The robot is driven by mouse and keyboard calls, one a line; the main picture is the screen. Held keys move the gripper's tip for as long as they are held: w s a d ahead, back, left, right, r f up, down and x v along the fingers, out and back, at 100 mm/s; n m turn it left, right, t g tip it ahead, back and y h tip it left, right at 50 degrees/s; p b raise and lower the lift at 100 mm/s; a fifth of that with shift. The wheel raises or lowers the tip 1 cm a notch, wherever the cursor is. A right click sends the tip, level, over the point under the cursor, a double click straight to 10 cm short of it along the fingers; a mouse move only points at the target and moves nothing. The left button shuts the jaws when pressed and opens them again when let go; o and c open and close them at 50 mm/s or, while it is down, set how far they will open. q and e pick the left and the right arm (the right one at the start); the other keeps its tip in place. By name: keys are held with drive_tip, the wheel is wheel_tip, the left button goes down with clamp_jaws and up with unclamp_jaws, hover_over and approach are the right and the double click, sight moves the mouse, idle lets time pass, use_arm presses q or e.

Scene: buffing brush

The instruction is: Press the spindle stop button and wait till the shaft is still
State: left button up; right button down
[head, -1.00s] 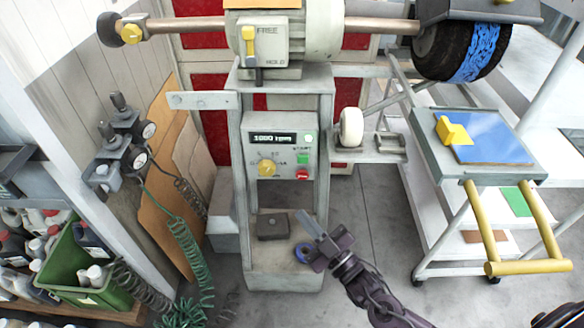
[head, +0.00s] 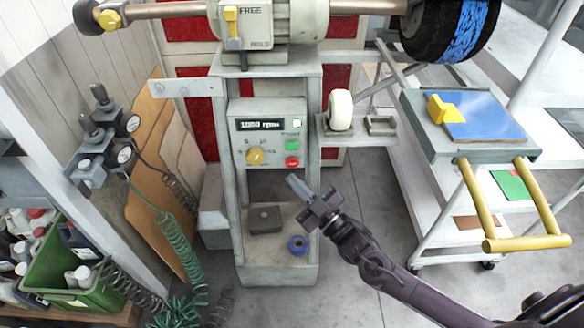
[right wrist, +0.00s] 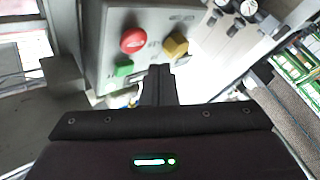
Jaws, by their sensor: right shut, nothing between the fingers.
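The control box (head: 267,135) on the machine column has a display reading about 1000 rpm, a yellow knob (head: 255,156), a green button (head: 292,145) and a red button (head: 292,161). The red button also shows in the right wrist view (right wrist: 133,40), left of and beyond the fingertips. My right gripper (head: 292,182) is shut and empty, its fingertips just below the red button and apart from it in the head view. The copper-coloured shaft (head: 170,15) runs through the motor housing (head: 268,22) to a black wheel with a blue band (head: 450,30). My left gripper is not in view.
A trolley (head: 420,125) with a blue sheet and yellow block stands right. A white roller (head: 340,108) sits on a small shelf beside the column. Hoses (head: 175,240) and a green crate (head: 75,265) are at left. A blue ring (head: 297,245) lies on the column base.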

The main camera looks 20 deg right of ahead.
sight(286, 163)
drive_tip(key=shift+w+d, duration=0.3)
drive_tip(key=shift+w, duration=0.65)
idle(0.8)
idle(0.6)
drive_tip(key=shift+w+d+b, duration=0.1)
drive_tip(key=shift+w+b, duration=0.25)
drive_tip(key=shift+w, duration=0.05)
drive_tip(key=shift+w+d, duration=0.1)
drive_tip(key=shift+w, duration=0.25)
idle(0.6)
drive_tip(key=shift+s+r, duration=0.1)
drive_tip(key=shift+s+a+p, duration=0.2)
drive_tip(key=shift+s+p, duration=0.15)
drive_tip(key=shift+s, duration=0.35)
